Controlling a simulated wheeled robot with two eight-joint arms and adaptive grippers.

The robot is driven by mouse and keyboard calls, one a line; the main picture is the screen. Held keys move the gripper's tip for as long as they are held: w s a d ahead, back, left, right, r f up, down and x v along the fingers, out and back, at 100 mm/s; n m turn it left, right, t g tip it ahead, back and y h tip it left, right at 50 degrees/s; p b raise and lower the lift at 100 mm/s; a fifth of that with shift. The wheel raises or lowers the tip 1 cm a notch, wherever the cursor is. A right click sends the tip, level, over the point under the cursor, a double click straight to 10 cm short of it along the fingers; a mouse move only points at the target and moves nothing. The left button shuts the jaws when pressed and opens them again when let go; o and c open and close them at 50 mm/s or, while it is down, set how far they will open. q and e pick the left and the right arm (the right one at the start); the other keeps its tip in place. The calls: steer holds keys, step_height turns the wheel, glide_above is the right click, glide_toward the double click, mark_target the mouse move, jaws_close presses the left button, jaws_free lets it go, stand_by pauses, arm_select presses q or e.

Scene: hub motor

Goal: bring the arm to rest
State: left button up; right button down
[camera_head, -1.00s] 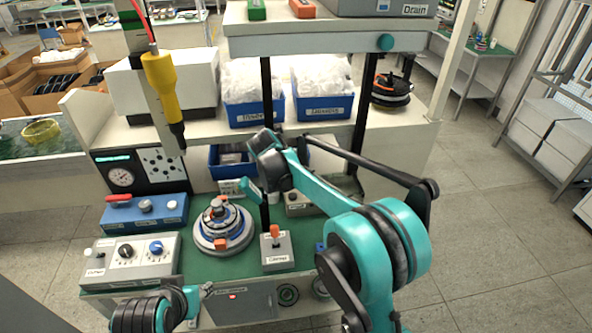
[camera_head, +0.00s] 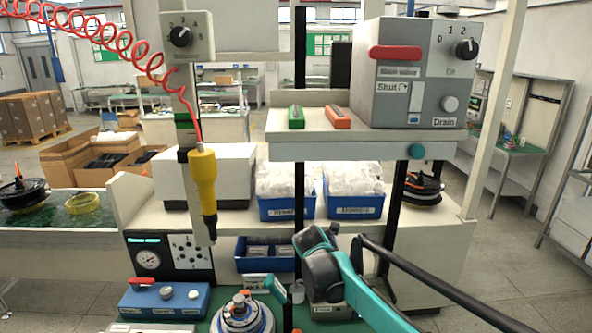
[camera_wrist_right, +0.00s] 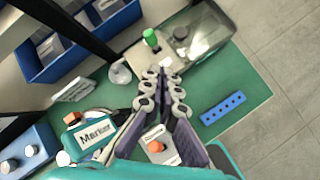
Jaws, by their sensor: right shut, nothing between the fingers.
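My right arm (camera_head: 375,295), teal and black, reaches in from the lower right in the head view, its dark wrist in front of the bench's back part. Its fingers are hidden there. In the right wrist view my right gripper (camera_wrist_right: 165,72) is shut and empty, above the green mat (camera_wrist_right: 235,85). The fingertips show close to a grey box with a green knob (camera_wrist_right: 150,38); I cannot tell the height between them. My left arm is not in view. The round hub assembly (camera_head: 240,318) sits at the bottom edge of the head view, partly cut off.
A yellow tool (camera_head: 203,180) hangs from a red coiled cord. Blue bins (camera_head: 287,208) stand on the shelf, another below (camera_head: 262,264). A black post (camera_head: 298,235) rises left of my wrist. A teal marker-labelled piece (camera_wrist_right: 92,135) and a blue strip (camera_wrist_right: 222,108) flank the fingers.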

steer(key=s+d+f+m+y+b, duration=0.1)
steer(key=s+d+f+m, duration=0.1)
steer(key=s+m, duration=0.7)
steer(key=s+d+f+m+y+b, duration=0.1)
steer(key=s+d+f+m+b, duration=0.1)
steer(key=s+m, duration=0.6)
steer(key=s+d+f+m+y+b, duration=0.1)
steer(key=s+d+f+m, duration=0.2)
steer(key=s+m, duration=0.6)
steer(key=s+f, duration=0.2)
steer(key=s, duration=0.5)
steer(key=shift+d+f+m, duration=0.25)
steer(key=shift+m, duration=0.05)
